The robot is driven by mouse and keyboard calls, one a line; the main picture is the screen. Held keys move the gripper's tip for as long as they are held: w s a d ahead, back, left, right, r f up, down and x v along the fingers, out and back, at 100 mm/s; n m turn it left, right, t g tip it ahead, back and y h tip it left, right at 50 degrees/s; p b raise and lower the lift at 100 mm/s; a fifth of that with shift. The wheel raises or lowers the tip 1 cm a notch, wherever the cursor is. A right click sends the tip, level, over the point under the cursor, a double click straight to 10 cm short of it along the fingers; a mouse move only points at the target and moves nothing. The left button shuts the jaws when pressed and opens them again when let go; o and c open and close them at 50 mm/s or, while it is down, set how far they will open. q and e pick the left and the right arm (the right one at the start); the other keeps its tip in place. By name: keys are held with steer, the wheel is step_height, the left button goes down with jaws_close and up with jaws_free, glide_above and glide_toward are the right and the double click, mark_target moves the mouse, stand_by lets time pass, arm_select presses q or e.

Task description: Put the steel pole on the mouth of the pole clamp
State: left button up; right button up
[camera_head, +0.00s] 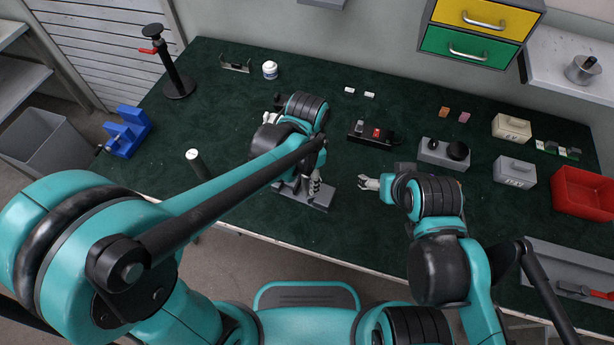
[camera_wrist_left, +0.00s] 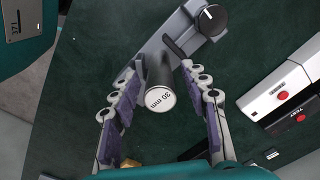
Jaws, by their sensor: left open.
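In the left wrist view a dark pole (camera_wrist_left: 157,72) with a white end marked "30 mm" stands between the two fingers of my left gripper (camera_wrist_left: 162,66). The fingers are open, with a gap visible on each side of it. The far end of the pole meets a grey bar-shaped clamp (camera_wrist_left: 181,35) with a black knob; how deep it sits there is hidden. In the head view my left gripper (camera_head: 307,184) is low over the grey clamp (camera_head: 322,197), and my arm hides the pole. My right gripper (camera_head: 368,184) is right of the clamp, apparently empty; its finger gap is too small to judge.
A dark cylinder with a white top (camera_head: 194,158) stands near the front left edge. A black device with a red switch (camera_head: 377,132) is behind the grippers. A grey box with black knobs (camera_head: 444,153) and a red bin (camera_head: 584,193) are right. A blue vise (camera_head: 127,131) is left.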

arm_select(q)
step_height(320, 180, up, 12)
steer(key=p, duration=0.4)
steer(key=shift+r, duration=0.15)
steer(key=s+a+n+t, duration=0.2)
steer(key=a+n, duration=0.3)
steer(key=a, duration=0.4)
steer(key=s+a+n+t, duration=0.3)
steer(key=a+n+t, duration=0.2)
steer(key=a, duration=0.4)
steer(key=shift+n, duration=0.8)
steer(key=shift+d+r, duration=0.1)
step_height(320, 180, down, 2)
steer(key=shift+s+f+b, duration=0.1)
steer(key=shift+f+b, duration=0.05)
steer(key=shift+b, duration=0.95)
